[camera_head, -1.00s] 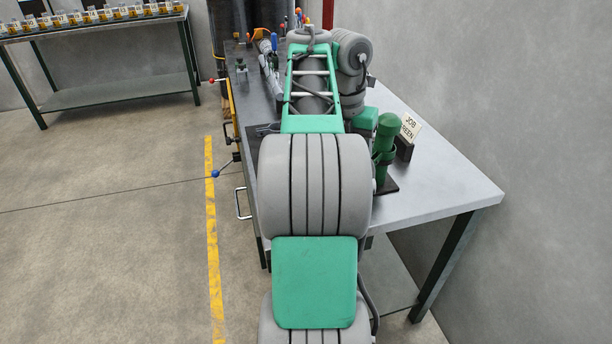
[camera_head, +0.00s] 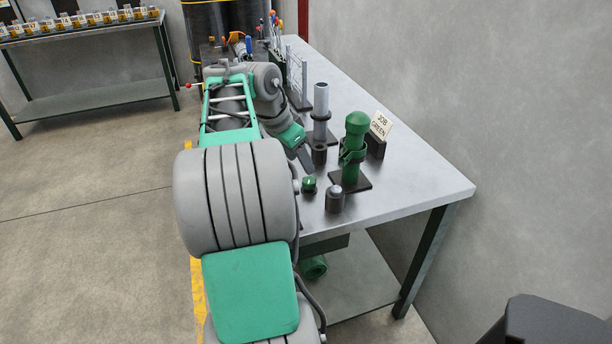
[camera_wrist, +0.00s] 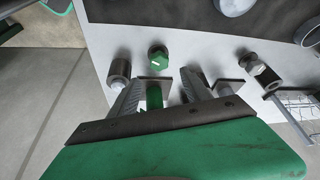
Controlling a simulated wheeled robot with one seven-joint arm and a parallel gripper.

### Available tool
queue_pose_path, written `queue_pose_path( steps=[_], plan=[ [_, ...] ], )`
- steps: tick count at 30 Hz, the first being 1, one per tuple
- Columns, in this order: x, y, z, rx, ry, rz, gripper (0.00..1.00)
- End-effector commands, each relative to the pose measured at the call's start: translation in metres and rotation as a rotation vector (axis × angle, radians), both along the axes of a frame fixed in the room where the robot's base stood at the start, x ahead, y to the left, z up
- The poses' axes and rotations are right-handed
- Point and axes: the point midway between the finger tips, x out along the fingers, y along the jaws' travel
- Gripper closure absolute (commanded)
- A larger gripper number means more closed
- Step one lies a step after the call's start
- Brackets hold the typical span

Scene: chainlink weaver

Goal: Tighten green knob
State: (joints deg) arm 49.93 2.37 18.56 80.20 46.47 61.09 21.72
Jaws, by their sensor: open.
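The green knob (camera_head: 309,184) is a small green cap on a dark base, standing on the grey bench top near its front left edge. In the wrist view the green knob (camera_wrist: 158,58) shows beyond the fingertips, near the middle. My gripper (camera_wrist: 160,78) is open, with a finger on each side of the picture's middle and nothing held. In the head view my gripper (camera_head: 305,160) hangs over the bench, behind the knob. A green cylinder in a stand (camera_head: 356,145) stands to the right; part of it shows between the fingers in the wrist view.
A dark cylinder with a silver top (camera_head: 335,199) stands just right of the knob. A grey tube on a stand (camera_head: 321,103) and a "JOB GREEN" sign (camera_head: 381,125) stand farther back. The bench's right part is clear. A green ring-like part (camera_head: 314,267) lies below the bench top.

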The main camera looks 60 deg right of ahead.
Motion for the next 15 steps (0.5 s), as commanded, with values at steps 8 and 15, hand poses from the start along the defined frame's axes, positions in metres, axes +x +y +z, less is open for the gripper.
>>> queue_pose_path(
  steps=[8, 15],
  plan=[
    [-0.009, -0.015, -0.045, 0.005, 0.004, 0.002, 0.44],
    [-0.013, -0.025, -0.07, 0.003, 0.002, 0.003, 0.44]
  ],
)
